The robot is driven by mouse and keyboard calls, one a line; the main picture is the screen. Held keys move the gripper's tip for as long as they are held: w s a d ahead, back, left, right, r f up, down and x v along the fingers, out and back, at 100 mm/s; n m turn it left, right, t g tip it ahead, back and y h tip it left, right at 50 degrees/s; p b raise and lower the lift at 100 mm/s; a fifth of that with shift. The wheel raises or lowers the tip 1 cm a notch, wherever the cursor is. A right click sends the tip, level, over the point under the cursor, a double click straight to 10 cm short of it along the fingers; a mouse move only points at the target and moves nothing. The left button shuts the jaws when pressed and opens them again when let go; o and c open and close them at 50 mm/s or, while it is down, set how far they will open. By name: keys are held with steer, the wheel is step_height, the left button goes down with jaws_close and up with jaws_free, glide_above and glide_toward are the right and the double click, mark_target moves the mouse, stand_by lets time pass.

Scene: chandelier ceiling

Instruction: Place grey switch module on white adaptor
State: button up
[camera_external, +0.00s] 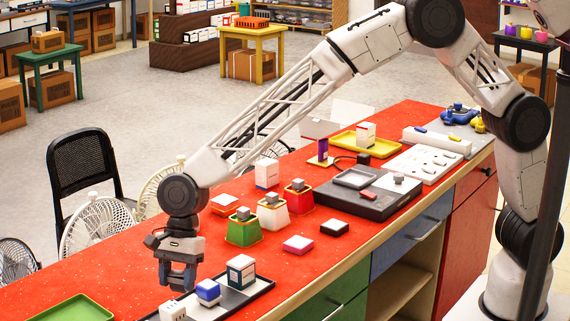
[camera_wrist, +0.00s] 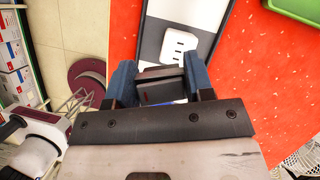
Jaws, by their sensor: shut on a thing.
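My gripper (camera_external: 177,284) hangs above the near left part of the red counter, pointing down. In the wrist view its blue fingers (camera_wrist: 160,88) are shut on a dark grey block, the grey switch module (camera_wrist: 158,75). The module is hard to make out in the external view. The white adaptor (camera_wrist: 179,46), a white block with dark slots on top, lies just beyond the fingers in the wrist view. In the external view the adaptor (camera_external: 172,311) stands on a dark-edged tray (camera_external: 262,289), below the gripper. The module is apart from the adaptor.
On the same tray stand a blue-and-white block (camera_external: 207,292) and a white box (camera_external: 241,271). A green tray (camera_external: 72,309) lies at the left. Green, white and red stands (camera_external: 243,231) with grey-topped pieces are farther back. Bare red counter lies left of the gripper.

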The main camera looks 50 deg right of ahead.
mark_target(169, 281)
steer(key=shift+w+a+f, duration=0.1)
steer(key=shift+w+a, duration=0.6)
steer(key=shift+a, duration=0.2)
steer(key=shift+f, duration=1.75)
steer(key=shift+f, duration=0.15)
steer(key=o, duration=0.9)
steer(key=v, duration=1.2)
steer(key=shift+w+d, duration=0.1)
